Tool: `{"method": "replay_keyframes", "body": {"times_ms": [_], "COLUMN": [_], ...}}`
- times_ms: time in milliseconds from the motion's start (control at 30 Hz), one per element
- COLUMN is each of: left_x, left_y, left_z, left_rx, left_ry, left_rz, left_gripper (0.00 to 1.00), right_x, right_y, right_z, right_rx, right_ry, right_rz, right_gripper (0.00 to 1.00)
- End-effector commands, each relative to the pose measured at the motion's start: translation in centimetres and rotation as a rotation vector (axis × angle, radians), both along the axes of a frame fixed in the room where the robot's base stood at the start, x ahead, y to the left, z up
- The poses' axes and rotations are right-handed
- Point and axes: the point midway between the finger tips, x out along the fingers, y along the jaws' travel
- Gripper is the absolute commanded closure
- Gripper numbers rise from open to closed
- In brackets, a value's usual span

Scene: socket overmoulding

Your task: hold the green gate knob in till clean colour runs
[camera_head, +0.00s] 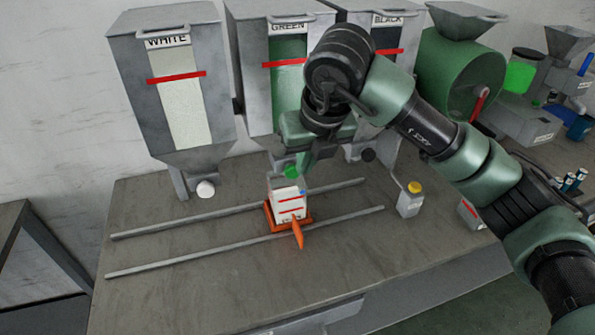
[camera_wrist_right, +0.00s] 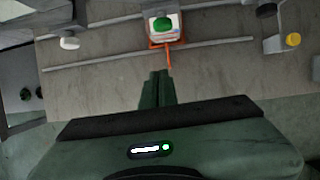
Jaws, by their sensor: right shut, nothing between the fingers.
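The green gate knob (camera_head: 292,172) is a round green ball below the hopper labelled GREEN (camera_head: 289,75). It also shows in the right wrist view (camera_wrist_right: 163,25). A white cup with red lines (camera_head: 289,203) stands just below the knob on an orange carriage (camera_head: 270,222) with a handle. My right gripper (camera_head: 304,163) is shut and empty, close to the knob in the head view. In the right wrist view its closed fingertips (camera_wrist_right: 158,73) point toward the knob, with a visible gap. The cup's contents cannot be made out. My left gripper is not in view.
The WHITE hopper (camera_head: 177,95) with a white knob (camera_head: 205,189) stands left. The BLACK hopper, partly hidden by my arm, has a dark knob (camera_head: 368,155). Two rails (camera_head: 150,228) cross the bench. A yellow-capped bottle (camera_head: 409,203) stands right. The bench front is clear.

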Motion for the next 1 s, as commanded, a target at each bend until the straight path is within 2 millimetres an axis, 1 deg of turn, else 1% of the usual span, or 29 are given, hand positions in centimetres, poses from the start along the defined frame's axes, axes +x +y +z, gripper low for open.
{"method": "replay_keyframes", "body": {"times_ms": [33, 133, 400, 533, 667, 1000], "left_x": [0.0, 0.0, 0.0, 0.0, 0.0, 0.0], "left_y": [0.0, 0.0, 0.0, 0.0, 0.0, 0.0], "left_z": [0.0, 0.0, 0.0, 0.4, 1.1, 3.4], "left_rx": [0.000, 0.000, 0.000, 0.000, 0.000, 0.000], "left_ry": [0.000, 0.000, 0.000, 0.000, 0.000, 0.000], "left_rz": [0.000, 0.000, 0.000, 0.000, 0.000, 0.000], "left_gripper": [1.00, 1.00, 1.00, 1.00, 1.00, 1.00], "right_x": [0.3, 0.4, 0.4, 0.6, 1.2, 3.8], "right_y": [-0.5, -0.9, -0.9, -0.8, -0.6, 0.3], "right_z": [0.3, 0.4, 0.3, -0.4, -2.1, -8.8], "right_rx": [-0.021, -0.036, -0.033, -0.034, -0.033, -0.033], "right_ry": [-0.009, -0.014, -0.012, -0.009, -0.007, -0.007], "right_rz": [-0.017, -0.030, -0.027, -0.027, -0.026, -0.026], "right_gripper": [1.00, 1.00, 1.00, 1.00, 1.00, 1.00]}}
